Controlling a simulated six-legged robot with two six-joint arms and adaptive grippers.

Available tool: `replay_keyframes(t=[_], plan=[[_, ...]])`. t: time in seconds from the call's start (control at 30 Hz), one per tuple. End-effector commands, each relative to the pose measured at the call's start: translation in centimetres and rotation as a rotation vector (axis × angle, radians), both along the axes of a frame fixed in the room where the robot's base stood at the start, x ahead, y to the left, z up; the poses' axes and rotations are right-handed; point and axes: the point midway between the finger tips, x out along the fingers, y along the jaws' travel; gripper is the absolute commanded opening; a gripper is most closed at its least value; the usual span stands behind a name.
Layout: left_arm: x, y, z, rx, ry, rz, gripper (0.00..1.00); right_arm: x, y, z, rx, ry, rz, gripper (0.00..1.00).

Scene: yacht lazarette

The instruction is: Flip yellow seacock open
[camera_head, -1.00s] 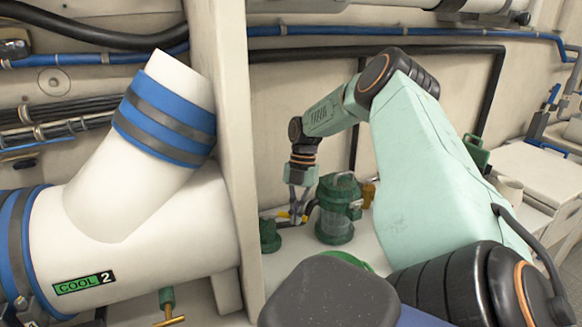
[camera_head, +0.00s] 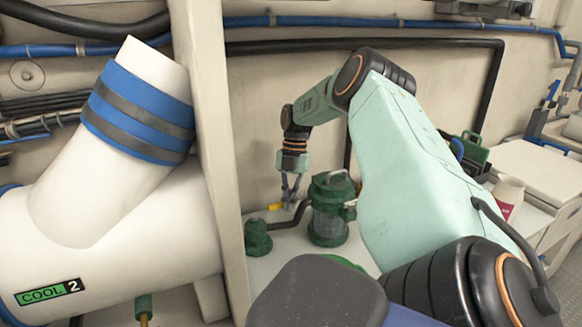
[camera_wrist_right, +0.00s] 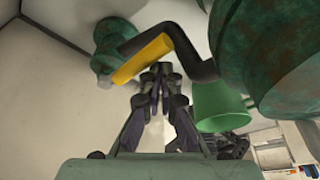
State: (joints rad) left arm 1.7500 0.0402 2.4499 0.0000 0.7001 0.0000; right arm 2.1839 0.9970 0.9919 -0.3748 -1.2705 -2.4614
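The seacock is a small green fitting (camera_head: 257,238) on the pale surface beside the white post. Its yellow handle (camera_head: 275,206) shows just left of my right gripper's fingertips. My right gripper (camera_head: 290,203) points down between the seacock and a green strainer with a clear bowl (camera_head: 330,212). In the right wrist view, the yellow handle (camera_wrist_right: 143,58) slants just beyond the fingertips (camera_wrist_right: 161,72), close to a black hose elbow (camera_wrist_right: 182,45). The fingertips are together with nothing seen between them. Whether they touch the handle is unclear. My left gripper is out of view.
A large white pipe marked COOL 2 (camera_head: 120,235) and a white post (camera_head: 208,130) stand left of the seacock. The strainer is close on the right. A cup (camera_head: 508,195) and a green can (camera_head: 472,152) stand farther right.

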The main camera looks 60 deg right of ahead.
Motion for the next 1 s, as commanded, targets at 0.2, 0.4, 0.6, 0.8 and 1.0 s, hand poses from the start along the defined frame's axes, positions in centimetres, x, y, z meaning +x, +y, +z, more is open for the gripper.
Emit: replay_keyframes(t=[0.2,0.4,0.6,0.8,1.0], plan=[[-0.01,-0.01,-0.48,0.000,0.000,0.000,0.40,0.60,-0.34,0.22,-0.007,-0.014,-0.003,0.00],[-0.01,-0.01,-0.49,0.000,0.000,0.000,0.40,0.63,-0.56,0.29,-0.010,-0.014,-0.004,0.00],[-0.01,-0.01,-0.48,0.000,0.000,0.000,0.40,0.67,-0.67,0.33,-0.010,-0.014,-0.004,0.00],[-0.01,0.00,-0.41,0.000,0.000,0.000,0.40,0.71,-0.62,0.29,-0.011,-0.014,-0.002,0.00],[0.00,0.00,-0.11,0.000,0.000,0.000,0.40,0.87,0.25,0.18,-0.007,-0.011,0.000,0.00]])
